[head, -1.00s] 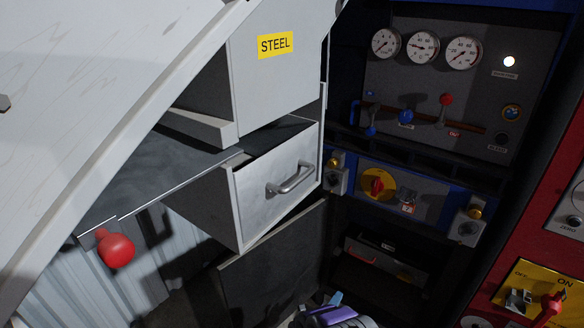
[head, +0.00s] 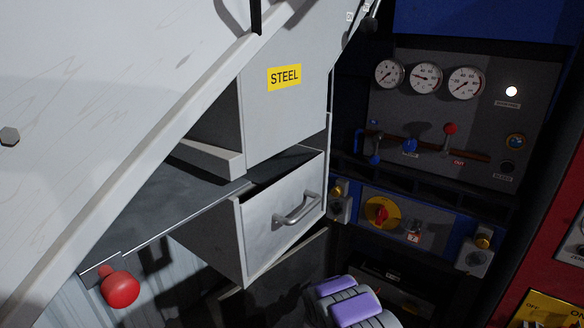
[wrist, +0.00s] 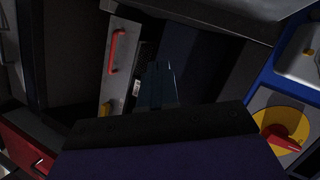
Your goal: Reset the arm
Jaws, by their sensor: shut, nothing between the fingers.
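My arm (head: 350,302), with purple pads, shows at the bottom centre of the head view, below and right of the open drawer. In the wrist view, my gripper (wrist: 160,85) is a dark shape at the centre with its fingers together. Nothing shows between them. It points toward a panel with a red handle (wrist: 116,52) and does not visibly touch it. The fingertips are hidden in the head view.
A drawer (head: 284,218) under a STEEL label (head: 284,77) stands pulled out. A red knob (head: 120,289) sits at the lower left. Gauges (head: 425,78) and a yellow-red switch (head: 382,212) are at the right. A large white panel (head: 90,90) fills the upper left.

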